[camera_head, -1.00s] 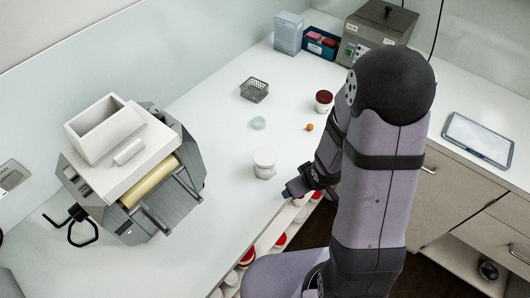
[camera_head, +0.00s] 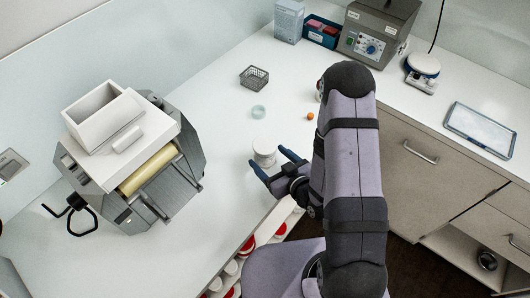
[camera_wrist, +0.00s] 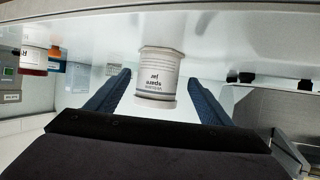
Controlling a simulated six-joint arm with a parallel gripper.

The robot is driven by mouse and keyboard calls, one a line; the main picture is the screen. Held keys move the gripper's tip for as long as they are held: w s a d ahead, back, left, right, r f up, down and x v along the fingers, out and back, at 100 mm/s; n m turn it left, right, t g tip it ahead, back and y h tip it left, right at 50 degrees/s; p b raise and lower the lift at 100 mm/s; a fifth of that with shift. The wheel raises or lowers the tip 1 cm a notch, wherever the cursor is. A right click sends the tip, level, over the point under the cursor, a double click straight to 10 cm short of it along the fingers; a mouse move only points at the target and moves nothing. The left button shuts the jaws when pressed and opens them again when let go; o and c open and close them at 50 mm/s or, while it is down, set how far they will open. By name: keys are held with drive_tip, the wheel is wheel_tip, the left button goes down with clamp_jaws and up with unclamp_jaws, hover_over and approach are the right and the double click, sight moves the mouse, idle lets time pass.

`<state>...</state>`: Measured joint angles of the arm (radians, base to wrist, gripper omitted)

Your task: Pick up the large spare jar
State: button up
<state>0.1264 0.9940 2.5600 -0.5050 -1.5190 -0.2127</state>
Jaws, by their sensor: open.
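The large spare jar (camera_head: 264,152) is a white jar standing on the white counter near its front edge. In the wrist view the jar (camera_wrist: 157,77) shows a printed label with "spare jar" and appears upside down. My gripper (camera_head: 271,167) is open, with its two blue fingers pointing toward the jar. In the wrist view the fingers of my gripper (camera_wrist: 160,88) lie on either side of the jar, with visible gaps. I cannot tell whether the jar is fully between the fingertips.
A grey roller mill (camera_head: 130,150) stands to the left. Red-lidded jars (camera_head: 247,247) sit on a shelf below the counter edge. The counter left of the jar is clear.

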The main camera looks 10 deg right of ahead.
drive_tip(key=shift+b+x, duration=0.8)
drive_tip(key=shift+b, duration=0.4)
drive_tip(key=shift+w+a+b, duration=0.1)
drive_tip(key=shift+w+b, duration=0.15)
drive_tip(key=shift+b, duration=0.05)
drive_tip(key=shift+w, duration=0.1)
drive_tip(key=shift+w+a+f+p, duration=0.1)
drive_tip(key=shift+w+a+p, duration=0.15)
drive_tip(key=shift+w+p, duration=0.35)
drive_tip(key=shift+p+x, duration=0.9)
drive_tip(key=shift+x, duration=1)
drive_tip(key=shift+d+f, duration=0.1)
drive_tip(key=c, duration=1.1)
